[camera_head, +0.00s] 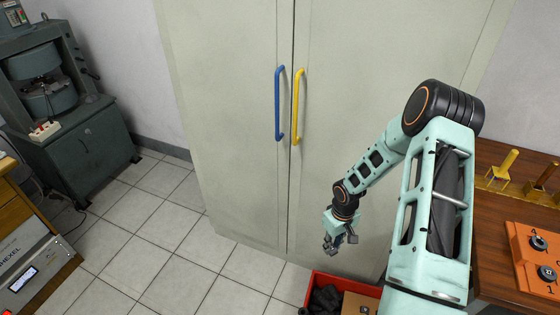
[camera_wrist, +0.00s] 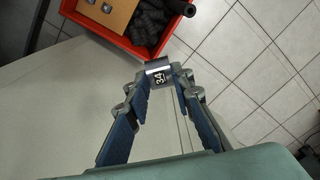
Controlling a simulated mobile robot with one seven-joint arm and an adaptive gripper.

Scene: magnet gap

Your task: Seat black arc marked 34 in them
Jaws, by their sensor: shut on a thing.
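My gripper (camera_wrist: 160,85) is shut on the black arc marked 34 (camera_wrist: 157,65), which sits between the fingertips with its white-on-black label facing the wrist camera. In the head view my gripper (camera_head: 340,244) hangs in front of the pale cabinet, above and near the red bin; the arc is too small there to make out clearly. A green machine (camera_head: 45,90) with two round poles and a gap between them stands at the far left, well away from my gripper. The inside of its gap is too small to read.
The red bin (camera_head: 312,282) holds dark pieces and a brown box; it also shows in the wrist view (camera_wrist: 117,40). The cabinet (camera_head: 235,120) has blue and yellow handles. At right, a wooden table (camera_head: 490,235) bears an orange numbered board (camera_head: 530,250).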

